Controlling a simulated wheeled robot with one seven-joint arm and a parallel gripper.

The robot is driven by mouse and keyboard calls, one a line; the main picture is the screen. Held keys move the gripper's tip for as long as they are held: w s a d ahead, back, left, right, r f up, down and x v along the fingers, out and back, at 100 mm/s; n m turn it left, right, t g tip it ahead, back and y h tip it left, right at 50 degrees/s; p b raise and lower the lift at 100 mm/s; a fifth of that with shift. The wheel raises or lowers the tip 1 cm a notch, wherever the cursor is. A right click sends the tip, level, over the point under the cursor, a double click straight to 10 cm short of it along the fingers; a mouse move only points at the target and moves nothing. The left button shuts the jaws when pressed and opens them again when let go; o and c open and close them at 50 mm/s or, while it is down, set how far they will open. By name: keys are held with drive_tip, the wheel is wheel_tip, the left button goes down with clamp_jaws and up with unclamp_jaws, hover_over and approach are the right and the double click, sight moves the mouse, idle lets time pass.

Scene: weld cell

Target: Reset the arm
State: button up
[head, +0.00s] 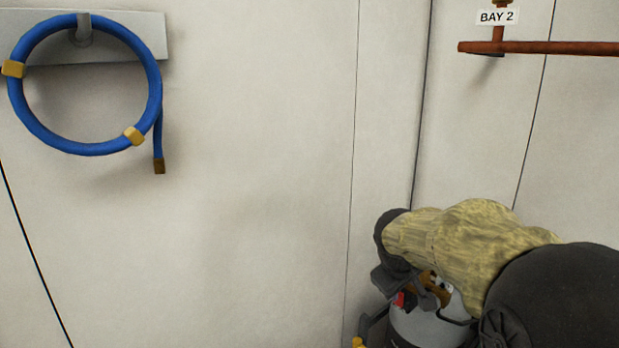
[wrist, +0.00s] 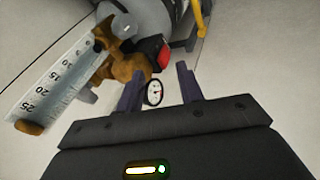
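My gripper (wrist: 160,88) shows in the wrist view with its two dark fingers apart and nothing held between them. A small round white-faced gauge (wrist: 153,92) shows in the gap between the fingers, with space beside it; how far it is from them I cannot tell. In the head view my arm, in a straw-coloured sleeve, reaches in from the lower right. Its dark wrist end is bent down over a grey gas cylinder (head: 428,328), and the fingertips cannot be made out there.
Beside the gripper in the wrist view are a brass-brown regulator body (wrist: 125,66), a clear scaled flow tube (wrist: 62,78) and a red part (wrist: 162,54). A blue hose coil (head: 84,148) hangs on the left wall. A copper-coloured pipe (head: 560,48) runs at upper right under a BAY 2 sign (head: 497,17).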

drive_tip(key=s+a+f+m+g+y, duration=0.2)
drive_tip(key=s+f+m, duration=0.3)
drive_tip(key=s+f, duration=0.9)
drive_tip(key=s+a+y, duration=0.1)
drive_tip(key=s, duration=0.2)
drive_tip(key=shift+s+a+f+m+g, duration=0.25)
drive_tip(key=shift+a+f+m+g, duration=0.05)
drive_tip(key=shift+f+m+g, duration=0.1)
drive_tip(key=shift+r, duration=0.1)
